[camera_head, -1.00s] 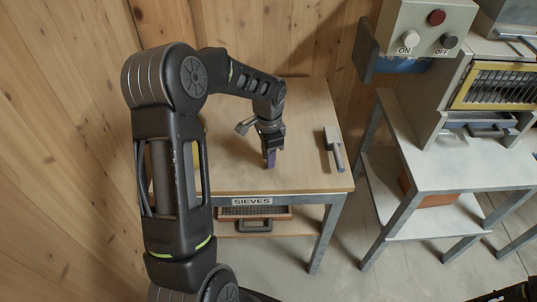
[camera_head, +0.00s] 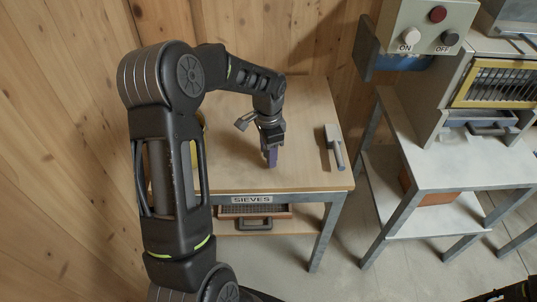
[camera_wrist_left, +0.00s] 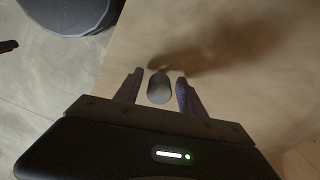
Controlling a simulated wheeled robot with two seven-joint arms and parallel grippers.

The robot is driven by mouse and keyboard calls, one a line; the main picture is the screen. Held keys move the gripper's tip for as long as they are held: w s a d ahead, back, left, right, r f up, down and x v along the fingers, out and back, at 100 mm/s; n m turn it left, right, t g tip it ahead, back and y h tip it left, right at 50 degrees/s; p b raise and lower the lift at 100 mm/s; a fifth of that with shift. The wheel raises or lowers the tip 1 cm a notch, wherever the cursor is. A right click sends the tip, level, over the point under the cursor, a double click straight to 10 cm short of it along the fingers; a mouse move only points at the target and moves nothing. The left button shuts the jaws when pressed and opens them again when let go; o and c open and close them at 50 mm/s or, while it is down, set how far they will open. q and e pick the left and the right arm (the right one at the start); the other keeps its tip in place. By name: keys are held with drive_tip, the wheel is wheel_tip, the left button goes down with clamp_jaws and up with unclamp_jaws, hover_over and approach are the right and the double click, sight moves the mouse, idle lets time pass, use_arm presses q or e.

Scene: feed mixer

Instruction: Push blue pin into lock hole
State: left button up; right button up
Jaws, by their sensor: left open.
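My left gripper (camera_head: 270,157) points down over the wooden top of the sieve table. In the left wrist view its two purple fingers (camera_wrist_left: 158,90) are apart. A small grey rounded cylinder (camera_wrist_left: 159,88) shows between them; whether the fingers touch it, I cannot tell. In the head view the gripper hides this cylinder. I cannot make out a blue pin or a lock hole in either view. My right gripper is not clearly seen; only a dark part shows at the bottom right corner of the head view.
The table (camera_head: 310,180) has a grey-bladed hand tool (camera_head: 334,146) lying to the gripper's right. A sieve (camera_head: 255,212) sits on the shelf below. To the right stand a grey bench (camera_head: 450,165) with a yellow-framed machine (camera_head: 497,83) and an ON/OFF box (camera_head: 428,27).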

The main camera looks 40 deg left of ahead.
use_arm(q)
wheel_tip(320, 180, up, 7)
drive_tip(key=shift+f+b, duration=0.1)
drive_tip(key=shift+b, duration=0.5)
drive_tip(key=shift+f, duration=0.1)
idle(0.4)
